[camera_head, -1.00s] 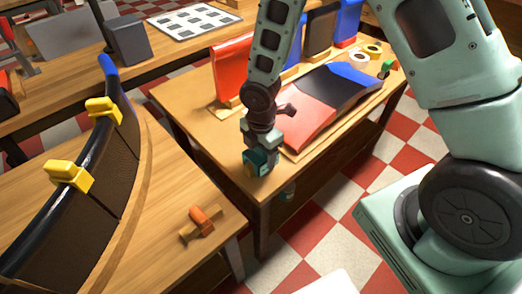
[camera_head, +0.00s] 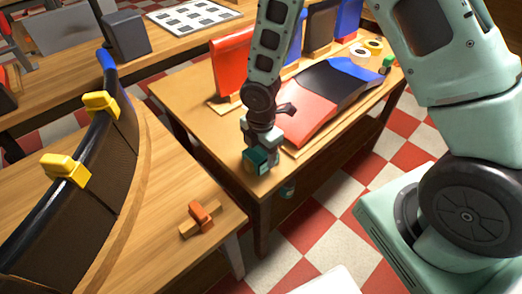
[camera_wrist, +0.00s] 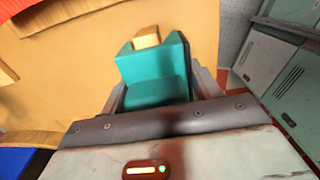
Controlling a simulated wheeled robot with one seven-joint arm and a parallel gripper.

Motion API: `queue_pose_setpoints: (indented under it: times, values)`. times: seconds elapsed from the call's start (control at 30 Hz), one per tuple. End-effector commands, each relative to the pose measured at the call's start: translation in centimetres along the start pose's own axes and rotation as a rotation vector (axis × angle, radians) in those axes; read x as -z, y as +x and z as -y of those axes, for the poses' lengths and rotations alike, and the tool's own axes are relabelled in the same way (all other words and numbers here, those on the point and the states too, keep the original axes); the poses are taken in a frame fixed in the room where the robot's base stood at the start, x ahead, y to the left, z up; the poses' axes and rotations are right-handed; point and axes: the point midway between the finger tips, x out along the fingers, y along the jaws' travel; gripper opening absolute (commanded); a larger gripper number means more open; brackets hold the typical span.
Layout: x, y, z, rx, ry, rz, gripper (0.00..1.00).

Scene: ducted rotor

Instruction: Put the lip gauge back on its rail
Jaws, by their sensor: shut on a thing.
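My gripper (camera_head: 260,150) is shut on a teal block, which I take to be the lip gauge (camera_head: 256,162), at the near corner of the middle table. In the wrist view the teal gauge (camera_wrist: 155,88) has a stepped shape and sits between my fingers. A small tan wooden piece (camera_wrist: 146,37) shows at its far end; I cannot tell whether this is the rail or part of the gauge. Whether the gauge touches the table is unclear. An orange piece (camera_head: 201,216) sits across a short wooden strip on the left bench.
A curved dark panel with a black lip (camera_head: 85,140) and yellow clamps (camera_head: 66,169) stands on the left bench. A red, black and blue curved panel (camera_head: 325,97) lies on the middle table (camera_head: 185,95). An upright red panel (camera_head: 232,66) stands behind. A floor gap separates the benches.

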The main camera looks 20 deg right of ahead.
Motion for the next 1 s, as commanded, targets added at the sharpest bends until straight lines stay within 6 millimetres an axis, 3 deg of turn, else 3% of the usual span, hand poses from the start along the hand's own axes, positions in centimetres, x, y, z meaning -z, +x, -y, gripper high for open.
queue_pose_setpoints:
  times: [0.2, 0.23, 0.3, 0.67, 0.77, 1.0]
  values:
    - [0.0, 0.3, 0.0, 0.000, 0.000, 0.000, 0.33]
    - [0.0, 0.2, 0.0, 0.000, 0.000, 0.000, 0.71]
    - [0.0, 0.2, 0.0, 0.000, 0.000, 0.000, 0.88]
    - [0.0, -0.3, -0.1, -0.002, 0.001, -0.001, 0.88]
    - [0.0, -1.5, -0.1, -0.003, 0.001, -0.001, 0.88]
    - [-0.1, -6.8, -0.1, -0.006, 0.003, 0.000, 0.88]
